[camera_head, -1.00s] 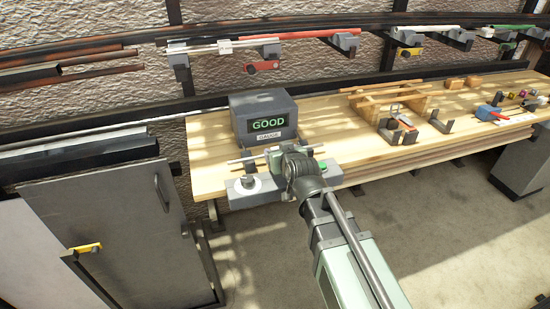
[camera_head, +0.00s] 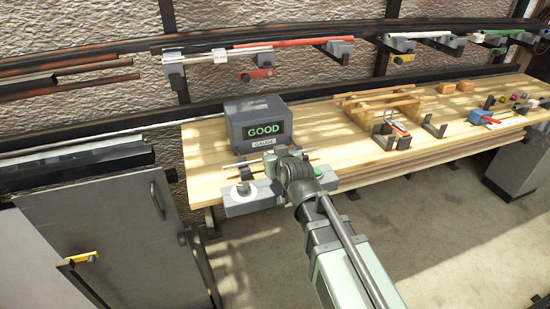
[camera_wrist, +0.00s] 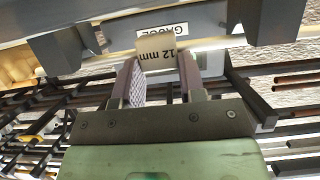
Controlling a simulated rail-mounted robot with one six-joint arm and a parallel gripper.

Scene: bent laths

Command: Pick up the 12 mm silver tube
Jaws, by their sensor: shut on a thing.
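The silver tube (camera_head: 241,163) lies level across the front of the gauge, showing on both sides of my gripper in the head view. My gripper (camera_head: 281,163) is shut on it; the arm partly hides the hold. In the wrist view a pale tag (camera_wrist: 160,55) reading "12 mm" shows just beyond the fingers of my gripper (camera_wrist: 162,72). The gauge box (camera_head: 257,127) shows "GOOD" in green, with its grey base (camera_head: 238,206) below the tube. Whether the tube touches the base I cannot tell.
The wooden bench (camera_head: 330,120) has free room right of the gauge. A wooden stand (camera_head: 385,108) and dark brackets stand further right. A wall rack (camera_head: 340,47) holds several tubes. A grey cabinet (camera_head: 110,230) stands at left.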

